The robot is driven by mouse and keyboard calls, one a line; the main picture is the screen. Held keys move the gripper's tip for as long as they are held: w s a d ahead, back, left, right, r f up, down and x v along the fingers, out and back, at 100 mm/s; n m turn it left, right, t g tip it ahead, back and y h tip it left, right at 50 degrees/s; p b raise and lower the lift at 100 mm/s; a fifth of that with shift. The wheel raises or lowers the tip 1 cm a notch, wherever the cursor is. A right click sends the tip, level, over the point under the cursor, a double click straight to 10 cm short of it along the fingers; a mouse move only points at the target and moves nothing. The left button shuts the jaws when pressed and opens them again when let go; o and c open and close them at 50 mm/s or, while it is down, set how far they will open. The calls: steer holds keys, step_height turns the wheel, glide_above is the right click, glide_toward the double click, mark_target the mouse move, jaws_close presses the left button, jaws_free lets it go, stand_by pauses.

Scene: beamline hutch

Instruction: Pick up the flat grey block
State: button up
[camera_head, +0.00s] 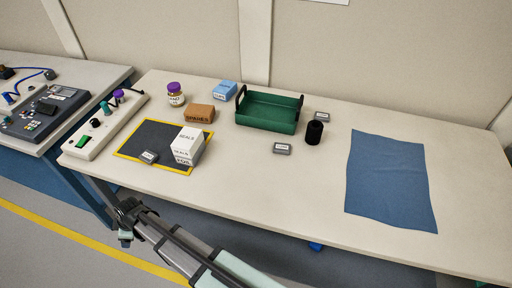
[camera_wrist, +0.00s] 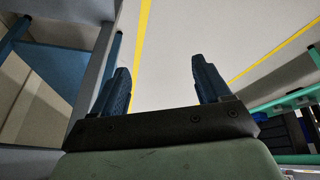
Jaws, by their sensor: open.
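Several small flat grey blocks with white labels lie on the table. One (camera_head: 149,157) is at the front of the yellow-edged dark mat, one (camera_head: 282,148) is in front of the green tray, and one (camera_head: 322,117) is right of the tray. I cannot tell which one the task means. My gripper (camera_wrist: 161,66) is open and empty in the wrist view, its blue-black fingers apart over the floor. In the head view, my arm's end is low, off the table's front left edge, away from all the blocks.
Behind are a brown SPARES box (camera_head: 199,113), purple-lidded jar (camera_head: 175,94), blue box (camera_head: 225,90) and green tray (camera_head: 266,123). A black cylinder (camera_head: 314,133) and blue cloth (camera_head: 388,180) are right.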

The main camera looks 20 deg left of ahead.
steer(key=w+r+n+y, duration=0.2)
steer(key=r, duration=1.2)
steer(key=w+r+n+y, duration=0.1)
steer(key=w+r+n, duration=0.1)
steer(key=r, duration=1.2)
steer(key=w+d+m, duration=0.1)
steer(key=w+d, duration=0.5)
steer(key=w, duration=0.1)
steer(key=w+d+r+m+h, duration=0.1)
steer(key=w+d, duration=0.5)
steer(key=d, duration=0.1)
steer(key=w+d+m, duration=0.1)
steer(key=w+d, duration=0.6)
steer(key=shift+w+r+m+h, duration=0.3)
steer(key=shift+w+r, duration=0.05)
steer(key=shift+r, duration=0.05)
step_height(320, 180, up, 2)
steer(key=m+h, duration=0.1)
steer(key=m, duration=0.4)
glide_above(283, 147)
steer(key=s+d, duration=0.3)
steer(key=s, duration=0.2)
steer(key=w+d, duration=0.3)
steer(key=w, duration=0.3)
steer(key=shift+n+h, duration=0.3)
steer(key=shift+n, duration=0.1)
steer(key=shift+x, duration=6.65)
steer(key=shift+a, duration=0.15)
